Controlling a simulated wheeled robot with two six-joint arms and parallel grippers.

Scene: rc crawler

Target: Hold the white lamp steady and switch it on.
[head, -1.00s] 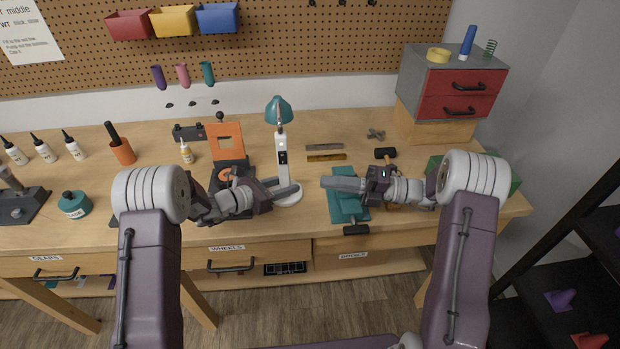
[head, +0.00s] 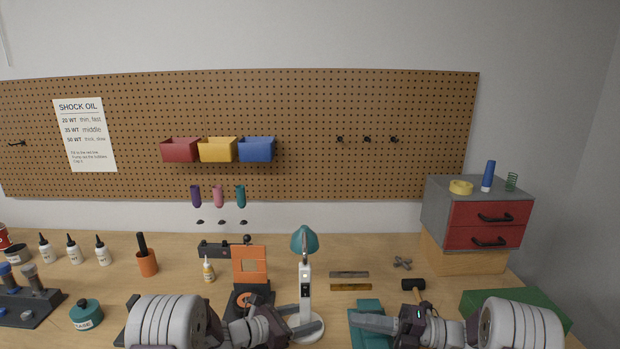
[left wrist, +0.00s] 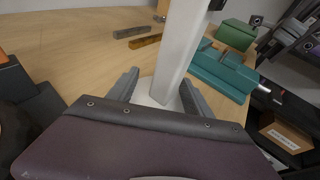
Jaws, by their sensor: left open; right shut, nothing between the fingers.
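The white lamp (head: 305,292) stands upright on the bench, with a teal shade (head: 304,239) and a round white base (head: 312,334). Small dark marks show on the front of its post. My left gripper (head: 305,319) is open, with its fingers on either side of the lower post. In the left wrist view the white post (left wrist: 180,52) rises between the two open fingers (left wrist: 158,90); I cannot tell whether they touch it. My right gripper (head: 356,320) is shut and empty, to the right of the lamp and apart from it, over a teal vise-like tool (head: 367,306).
Behind the left gripper stands an orange frame (head: 250,264) on a dark stand. Two flat bars (head: 350,287) and a black-headed hammer (head: 413,285) lie right of the lamp. A red drawer cabinet (head: 490,213) stands at the right. Bottles and a grease pot (head: 86,315) are at the left.

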